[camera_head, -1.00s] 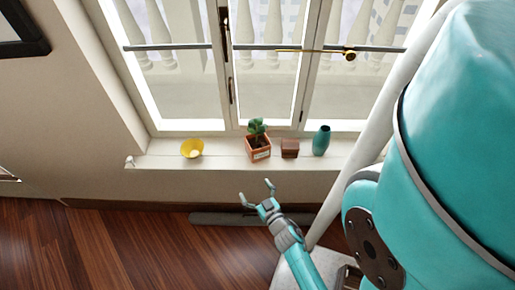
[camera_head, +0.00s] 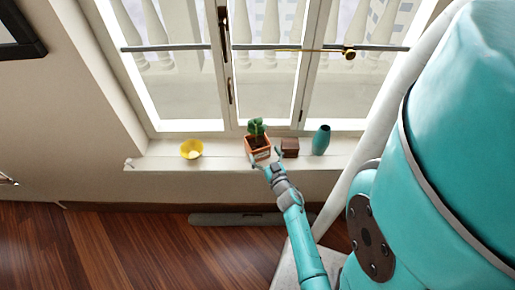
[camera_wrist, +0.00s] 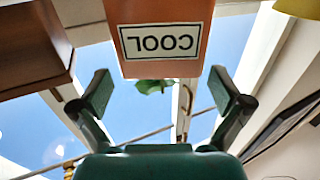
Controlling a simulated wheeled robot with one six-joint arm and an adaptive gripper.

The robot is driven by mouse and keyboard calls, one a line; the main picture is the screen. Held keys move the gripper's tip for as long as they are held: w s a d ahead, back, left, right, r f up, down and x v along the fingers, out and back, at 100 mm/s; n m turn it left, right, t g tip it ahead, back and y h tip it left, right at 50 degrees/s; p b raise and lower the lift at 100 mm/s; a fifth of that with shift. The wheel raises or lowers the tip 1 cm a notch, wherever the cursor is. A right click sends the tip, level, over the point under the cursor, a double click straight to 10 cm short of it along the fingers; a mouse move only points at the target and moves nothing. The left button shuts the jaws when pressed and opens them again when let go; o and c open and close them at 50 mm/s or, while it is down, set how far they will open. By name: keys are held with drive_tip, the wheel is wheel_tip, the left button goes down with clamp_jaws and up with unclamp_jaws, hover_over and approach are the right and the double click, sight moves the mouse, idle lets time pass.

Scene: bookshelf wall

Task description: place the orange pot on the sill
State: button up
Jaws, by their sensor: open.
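The orange pot (camera_head: 258,148) with a green plant stands upright on the white window sill (camera_head: 222,159) in the head view. In the wrist view the orange pot (camera_wrist: 160,62) shows upside down, with a white label reading "COOL". My gripper (camera_head: 266,158) is at the front of the pot in the head view. In the wrist view my gripper (camera_wrist: 164,93) is open, with one finger toward each side of the pot. No contact between the fingers and the pot can be made out.
On the sill, a yellow bowl (camera_head: 191,149) stands to the left of the pot. A small brown box (camera_head: 290,148) stands close on its right, then a teal vase (camera_head: 321,140). The window frame rises behind. The sill between bowl and pot is clear.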

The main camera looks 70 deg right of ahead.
sight(259, 143)
drive_tip(key=x, duration=0.3)
drive_tip(key=shift+w+d+r, duration=0.1)
drive_tip(key=shift+w+r, duration=0.15)
drive_tip(key=shift+x, duration=0.75)
drive_tip(key=c, duration=1.4)
drive_tip(key=shift+r, duration=0.1)
